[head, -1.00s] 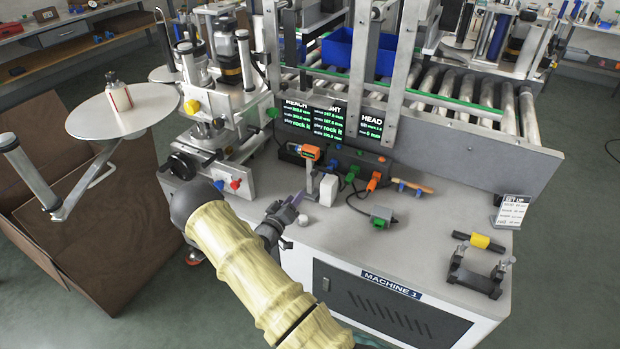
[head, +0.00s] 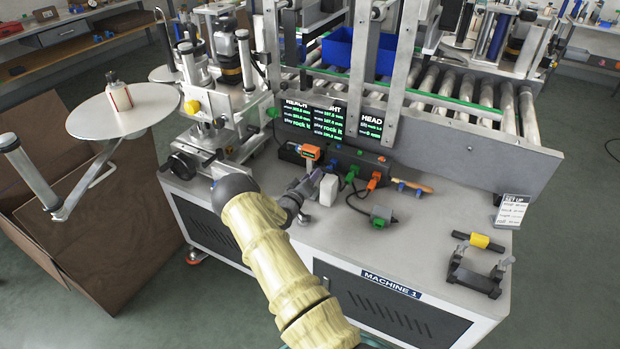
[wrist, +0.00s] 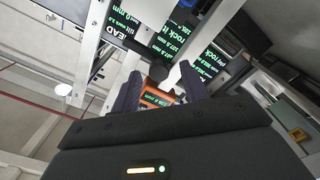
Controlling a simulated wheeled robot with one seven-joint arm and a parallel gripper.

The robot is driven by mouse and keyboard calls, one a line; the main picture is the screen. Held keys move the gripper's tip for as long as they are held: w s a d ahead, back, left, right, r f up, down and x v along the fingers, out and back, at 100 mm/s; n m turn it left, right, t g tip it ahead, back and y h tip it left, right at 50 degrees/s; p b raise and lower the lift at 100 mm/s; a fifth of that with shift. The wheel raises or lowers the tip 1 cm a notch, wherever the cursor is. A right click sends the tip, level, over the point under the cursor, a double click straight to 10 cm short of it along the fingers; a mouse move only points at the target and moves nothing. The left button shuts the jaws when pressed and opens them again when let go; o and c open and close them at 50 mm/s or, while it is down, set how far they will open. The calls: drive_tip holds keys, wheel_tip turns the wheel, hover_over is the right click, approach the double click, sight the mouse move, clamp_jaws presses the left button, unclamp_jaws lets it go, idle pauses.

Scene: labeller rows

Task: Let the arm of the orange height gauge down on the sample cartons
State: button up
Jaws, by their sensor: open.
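The orange height gauge (head: 309,152) stands on the bench in front of the black control box. Its orange head shows in the head view, and its post is mostly hidden behind my gripper. A white carton (head: 328,190) stands just right of the gauge; I cannot tell whether it is one carton or a stack. My gripper (head: 312,180) is open, close in front of the gauge. In the wrist view the orange gauge display (wrist: 152,99) shows between the dark fingers (wrist: 158,88), with a dark round knob (wrist: 160,70) just above it. I cannot tell whether the fingers touch anything.
A grey and green device on a cable (head: 381,216), a wooden-handled tool (head: 418,187) and a black stand (head: 478,279) lie to the right.

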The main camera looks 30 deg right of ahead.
drive_tip(key=c, duration=0.7)
wheel_tip(320, 180, down, 3)
drive_tip(key=b, duration=0.3)
drive_tip(key=shift+c, duration=0.2)
drive_tip(key=o, duration=0.7)
drive_tip(key=shift+o, duration=0.2)
drive_tip(key=shift+a, duration=0.1)
drive_tip(key=v, duration=1.7)
drive_tip(key=shift+a, duration=0.15)
